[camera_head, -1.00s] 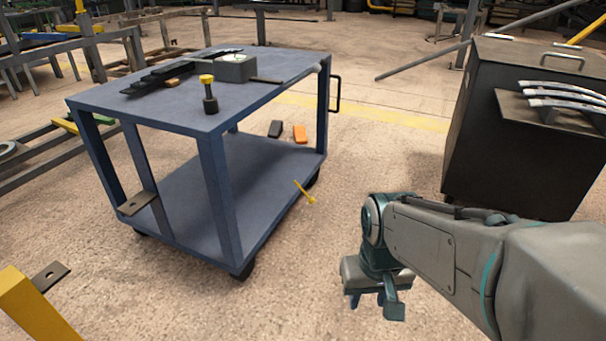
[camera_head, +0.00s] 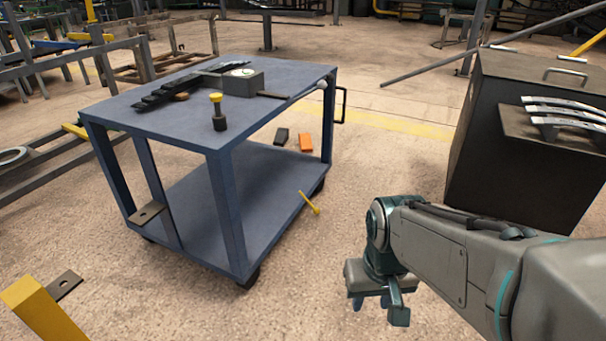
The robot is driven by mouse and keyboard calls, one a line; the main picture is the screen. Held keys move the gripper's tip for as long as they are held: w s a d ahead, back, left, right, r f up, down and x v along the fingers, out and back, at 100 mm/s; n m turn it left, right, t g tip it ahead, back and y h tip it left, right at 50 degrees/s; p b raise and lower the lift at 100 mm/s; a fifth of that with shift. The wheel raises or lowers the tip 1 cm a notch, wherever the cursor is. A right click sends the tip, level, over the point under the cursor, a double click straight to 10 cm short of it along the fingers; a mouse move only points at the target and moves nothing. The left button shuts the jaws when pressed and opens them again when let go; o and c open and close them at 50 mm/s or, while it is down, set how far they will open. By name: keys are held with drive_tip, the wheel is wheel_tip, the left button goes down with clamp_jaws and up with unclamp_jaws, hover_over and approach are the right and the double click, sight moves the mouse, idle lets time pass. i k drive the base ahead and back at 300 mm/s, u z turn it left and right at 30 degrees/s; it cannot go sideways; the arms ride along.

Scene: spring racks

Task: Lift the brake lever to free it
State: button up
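A thin yellow lever with a rounded end (camera_head: 310,203) sticks out at the right edge of the blue cart's lower shelf, slanting down to the right; it looks like the brake lever. The blue cart (camera_head: 290,203) stands left of centre on dark wheels. My gripper (camera_head: 372,303) hangs low over the floor, right of the cart and apart from the lever, nearer to me. Its fingers point down with a gap between them, and nothing shows in it.
On the cart top are a grey box (camera_head: 243,84), a yellow-capped dark post (camera_head: 219,112) and a dark stepped bar (camera_head: 178,88). A black cabinet (camera_head: 500,160) stands at right. A yellow post (camera_head: 45,308) is at lower left.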

sight(316, 210)
drive_tip(key=z, duration=0.05)
drive_tip(key=k, duration=0.6)
drive_tip(key=z, duration=0.75)
drive_tip(key=i, duration=1.95)
drive_tip(key=u, duration=1.1)
drive_tip(key=i, duration=0.5)
drive_tip(key=u, duration=0.5)
